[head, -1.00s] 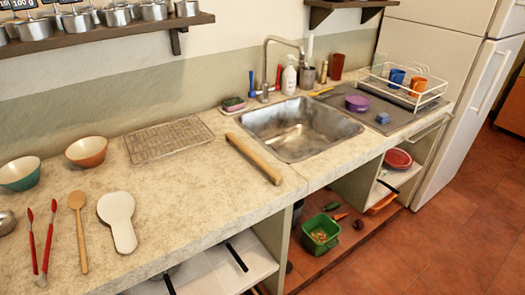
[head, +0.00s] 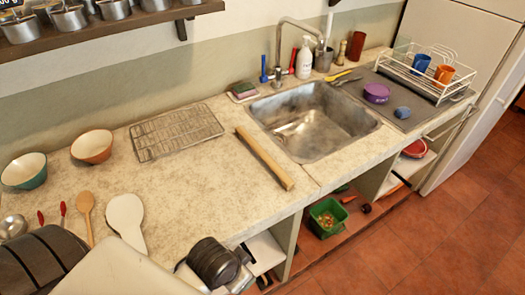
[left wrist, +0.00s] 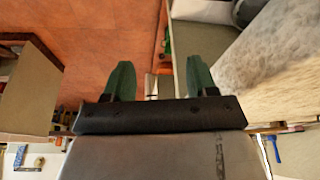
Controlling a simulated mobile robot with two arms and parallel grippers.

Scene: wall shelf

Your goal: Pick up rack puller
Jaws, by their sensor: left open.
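A long wooden stick, which looks like the rack puller (head: 264,158), lies flat and slanted on the stone counter, between the wire rack and the sink. My left arm enters the head view from the lower left, and its dark wrist is at the counter's front edge, nearer to me than the stick. In the left wrist view my left gripper (left wrist: 160,68) has its two green fingers spread wide with nothing between them. I cannot make out the stick in that view. My right gripper is not in view.
The wire rack (head: 176,131) lies left of the stick, the metal sink (head: 312,122) right of it. Two bowls, a wooden spoon (head: 86,215) and a white spoon rest (head: 126,218) are at left. A green bin (head: 326,217) stands below. Counter around the stick is clear.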

